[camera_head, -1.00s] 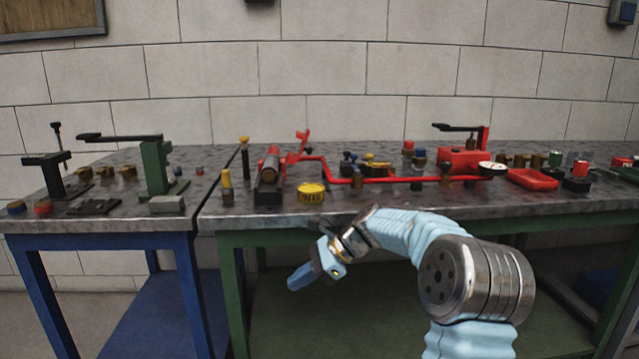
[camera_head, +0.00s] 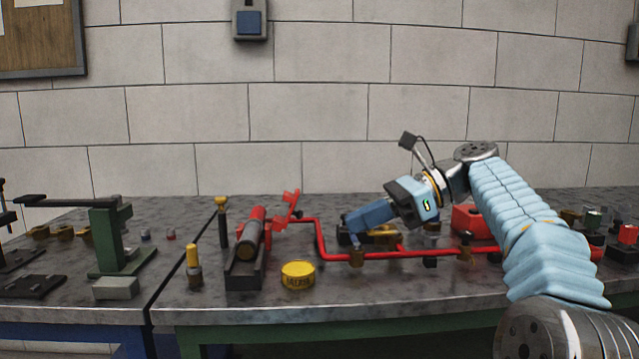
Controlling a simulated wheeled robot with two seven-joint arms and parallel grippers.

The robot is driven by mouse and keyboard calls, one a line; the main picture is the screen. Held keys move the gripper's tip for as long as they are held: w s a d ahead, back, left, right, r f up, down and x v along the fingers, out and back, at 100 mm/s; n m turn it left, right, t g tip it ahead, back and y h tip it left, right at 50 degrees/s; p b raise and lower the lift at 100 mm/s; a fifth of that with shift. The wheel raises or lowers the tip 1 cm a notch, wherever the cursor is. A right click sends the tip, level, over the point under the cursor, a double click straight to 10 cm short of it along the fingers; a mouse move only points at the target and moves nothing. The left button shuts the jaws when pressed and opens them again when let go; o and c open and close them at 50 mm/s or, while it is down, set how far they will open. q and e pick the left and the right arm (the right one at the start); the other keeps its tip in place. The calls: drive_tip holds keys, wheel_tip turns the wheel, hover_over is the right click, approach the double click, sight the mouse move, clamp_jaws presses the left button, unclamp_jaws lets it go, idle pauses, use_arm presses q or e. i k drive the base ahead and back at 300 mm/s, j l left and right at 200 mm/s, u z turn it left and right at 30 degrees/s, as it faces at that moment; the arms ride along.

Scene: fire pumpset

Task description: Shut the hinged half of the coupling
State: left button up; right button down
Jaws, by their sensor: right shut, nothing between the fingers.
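A red hinged half (camera_head: 287,206) stands raised and tilted at the left end of the red pipe. It looks like the open half of the coupling. Beside it on the left, a red and grey cylinder (camera_head: 249,236) lies in a dark cradle on the bench. My right gripper (camera_head: 352,221) reaches in from the right, above the bench, with its blue fingers shut and empty. They point left toward the raised half, with a clear gap between them. The gripper hides part of the fittings behind it. My left gripper is not in view.
A yellow labelled cap (camera_head: 298,275) lies in front of the coupling. Yellow-topped posts (camera_head: 194,268) stand left of the cradle. The red pipe (camera_head: 322,245) runs right, under my gripper. A green stand (camera_head: 110,240) is on the left bench. The front of the bench is mostly clear.

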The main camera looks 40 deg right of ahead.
sight(278, 222)
drive_tip(key=i+l, duration=0.3)
drive_tip(key=l, duration=0.2)
drive_tip(key=i+l, duration=0.35)
drive_tip(key=l, duration=0.1)
